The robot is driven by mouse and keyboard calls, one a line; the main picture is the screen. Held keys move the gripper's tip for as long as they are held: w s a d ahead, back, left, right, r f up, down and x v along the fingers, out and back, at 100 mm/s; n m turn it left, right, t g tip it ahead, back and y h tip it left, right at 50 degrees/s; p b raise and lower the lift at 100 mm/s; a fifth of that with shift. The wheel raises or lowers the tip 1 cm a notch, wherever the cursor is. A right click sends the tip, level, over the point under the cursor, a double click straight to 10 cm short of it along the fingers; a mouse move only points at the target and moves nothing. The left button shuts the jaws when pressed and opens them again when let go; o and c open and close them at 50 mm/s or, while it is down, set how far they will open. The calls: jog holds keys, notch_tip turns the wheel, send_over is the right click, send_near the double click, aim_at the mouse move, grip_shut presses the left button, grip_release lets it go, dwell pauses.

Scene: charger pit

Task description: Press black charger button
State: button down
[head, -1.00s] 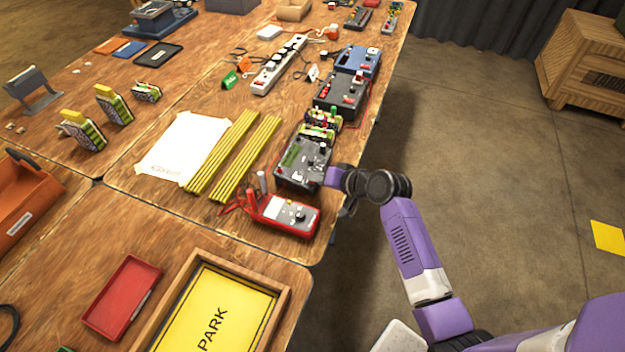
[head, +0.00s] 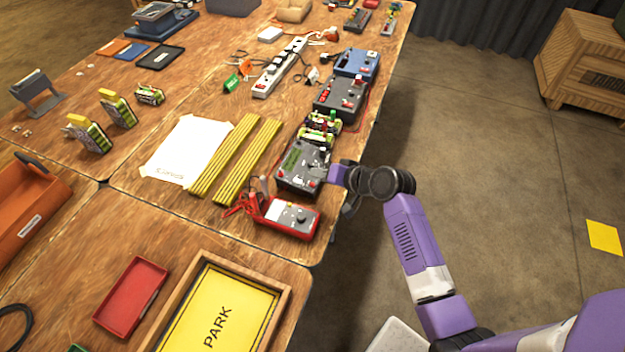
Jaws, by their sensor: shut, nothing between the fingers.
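A dark grey-black charger box (head: 290,181) sits near the right edge of the table, with a green panel and small controls on top. Batteries stand at its far end. A second black charger (head: 340,96) with red parts lies farther along the edge, and a blue charger (head: 357,62) is beyond it. My gripper (head: 325,179) is at the right side of the nearest black charger, low over its near right corner. It is shut and empty. Its fingertips are small and partly hidden, so I cannot tell whether they touch a button.
A red multimeter (head: 288,217) with leads lies just in front of the nearest charger. Yellow sticks (head: 247,160), white paper (head: 186,150) and a power strip (head: 279,67) lie to the left and behind. Open floor (head: 480,160) is right of the table.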

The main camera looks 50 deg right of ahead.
jog(key=shift+s+r+p, duration=0.2)
jog(key=shift+r+p, duration=0.6)
jog(key=shift+r, duration=0.35)
jog(key=d+r+t+h, duration=0.2)
jog(key=d+r+h, duration=0.1)
jog(key=d+r, duration=0.15)
jog(key=s+a+r+n+t+h, duration=0.1)
jog(key=s+a+r+n+h, duration=0.1)
jog(key=s+a+r+n, duration=0.15)
jog(key=s+a+r+n+y+b, duration=0.1)
jog(key=s+a+r+n+y, duration=0.1)
jog(key=s+a, duration=0.9)
jog(key=s+a+r+n+y+b, duration=0.1)
jog(key=s+a+r+n+y, duration=0.2)
jog(key=s+a, duration=0.9)
jog(key=s+r+n, duration=0.1)
jog(key=s, duration=0.2)
jog(key=shift+s+a+r+n+t, duration=0.2)
jog(key=shift+s+n+t, duration=0.1)
jog(key=shift+n+t, duration=0.1)
